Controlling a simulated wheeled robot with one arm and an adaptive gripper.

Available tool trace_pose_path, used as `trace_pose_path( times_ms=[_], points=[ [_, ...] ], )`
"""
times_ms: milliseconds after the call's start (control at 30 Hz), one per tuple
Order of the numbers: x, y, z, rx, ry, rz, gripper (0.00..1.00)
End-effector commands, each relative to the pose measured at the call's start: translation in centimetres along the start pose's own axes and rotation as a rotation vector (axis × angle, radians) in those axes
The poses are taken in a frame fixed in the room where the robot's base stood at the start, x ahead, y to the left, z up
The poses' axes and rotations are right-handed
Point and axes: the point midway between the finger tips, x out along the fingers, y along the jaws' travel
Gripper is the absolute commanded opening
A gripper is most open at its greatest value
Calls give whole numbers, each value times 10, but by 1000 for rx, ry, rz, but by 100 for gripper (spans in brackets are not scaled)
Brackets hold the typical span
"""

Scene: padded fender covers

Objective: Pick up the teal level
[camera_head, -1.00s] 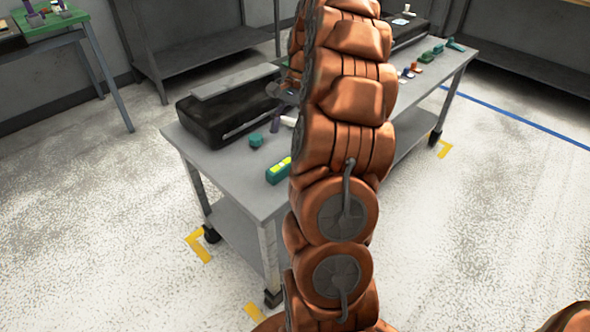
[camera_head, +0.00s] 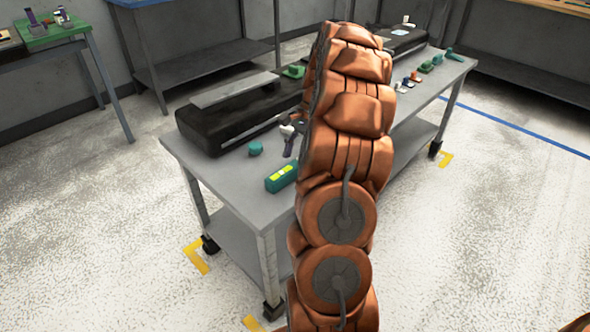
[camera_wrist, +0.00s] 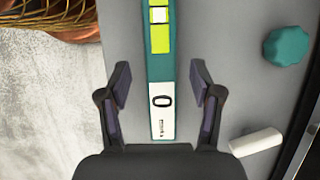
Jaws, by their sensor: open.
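The teal level (camera_head: 281,177) lies flat near the front left edge of the grey table, with yellow-green windows on its top. In the wrist view the level (camera_wrist: 161,75) runs lengthwise up the middle, its white labelled end nearest me. My gripper (camera_wrist: 159,80) is open, one finger to each side of the level, neither touching it in the picture. I cannot tell the height of the fingertips above the table. In the head view my gripper (camera_head: 290,138) is partly hidden behind my orange arm.
A teal knob-like piece (camera_wrist: 287,46) and a white cylinder (camera_wrist: 256,142) lie right of the level. A long black case (camera_head: 225,118) fills the table's back left. Several small items sit at the table's far right.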

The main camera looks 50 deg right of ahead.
Motion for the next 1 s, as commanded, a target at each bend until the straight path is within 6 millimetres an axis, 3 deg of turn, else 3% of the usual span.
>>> trace_pose_path(
  times_ms=[200,467,1000],
  points=[
    [26,-1,-1,0,-2,2,65],
    [28,-1,-1,0,0,0,65],
    [27,-1,-1,0,0,0,8]
  ],
)
